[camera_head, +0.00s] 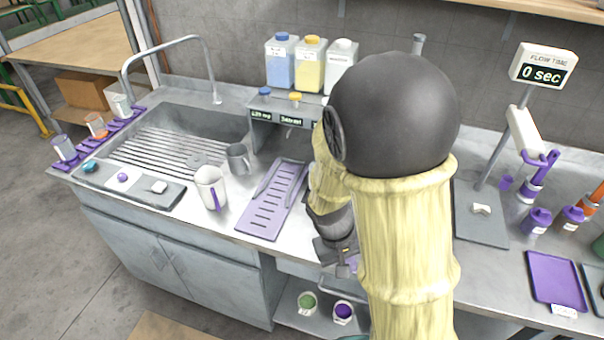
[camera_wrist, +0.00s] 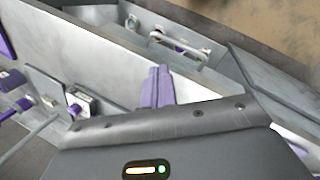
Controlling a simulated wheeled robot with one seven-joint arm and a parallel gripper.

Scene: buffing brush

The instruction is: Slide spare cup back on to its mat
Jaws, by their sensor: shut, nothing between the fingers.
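My gripper (camera_head: 343,268) hangs over the counter's front edge in the head view, partly hidden by my arm. In the wrist view its purple fingers (camera_wrist: 157,86) are together with nothing between them. I cannot tell which cup is the spare one. A flat purple mat (camera_head: 556,279) lies at the right. My arm hides the middle counter.
A purple slotted tray (camera_head: 273,200) lies left of my arm. The sink (camera_head: 178,135) is behind the jug. A scale plate (camera_head: 482,222) and purple-lidded bottles (camera_head: 537,220) stand right. Two small tubs, one green (camera_head: 307,302), sit on a shelf below the counter.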

